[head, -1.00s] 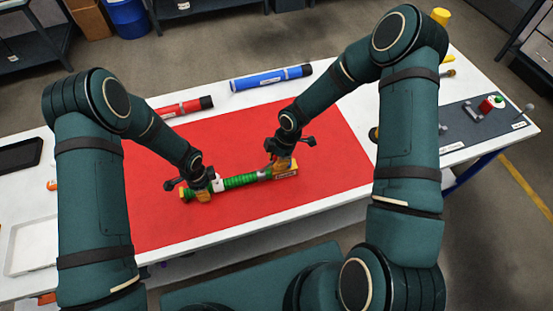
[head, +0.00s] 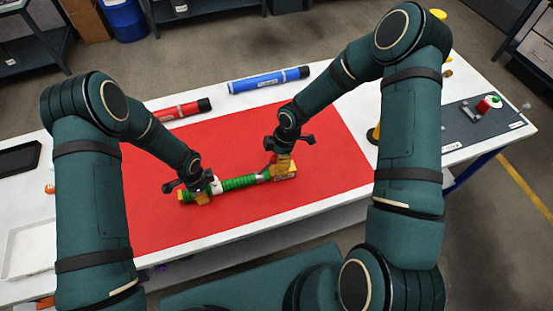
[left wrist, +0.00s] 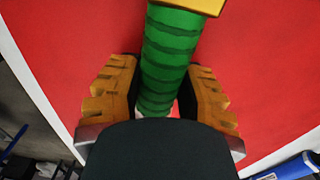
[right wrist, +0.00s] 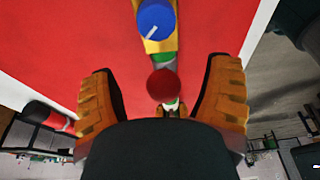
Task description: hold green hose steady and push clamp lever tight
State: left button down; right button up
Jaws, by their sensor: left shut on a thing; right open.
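The green ribbed hose (head: 240,183) lies along the red mat, with a yellow end at its left and a yellow block (head: 291,175) at its right. My left gripper (head: 203,197) is shut on the hose near its left end; the hose also shows between the fingers in the left wrist view (left wrist: 168,60). My right gripper (head: 283,162) is over the yellow block. In the right wrist view its fingers (right wrist: 167,95) are open on both sides of a red ball knob (right wrist: 164,85), apart from it. A blue round knob (right wrist: 155,19) sits on the yellow part. The clamp itself is mostly hidden.
The red mat (head: 310,130) is otherwise clear on the white table. A red tube (head: 184,108) and a blue tube (head: 268,79) lie behind. A dark grey mat (head: 470,130) with small parts is at right; trays (head: 32,248) are at left.

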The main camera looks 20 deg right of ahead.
jog(key=shift+v, duration=3.2)
jog(key=shift+c, duration=0.8)
jog(key=shift+h, duration=0.4)
jog(key=shift+s+a+f, duration=0.1)
jog(key=shift+a+f, duration=0.25)
jog(key=shift+f, duration=0.7)
jog(key=shift+s+a+f, duration=0.1)
jog(key=shift+a+f, duration=0.25)
jog(key=shift+f, duration=0.75)
jog(key=shift+s+a+f, duration=0.1)
jog(key=shift+a+f, duration=0.25)
jog(key=shift+f, duration=0.7)
grip_shut()
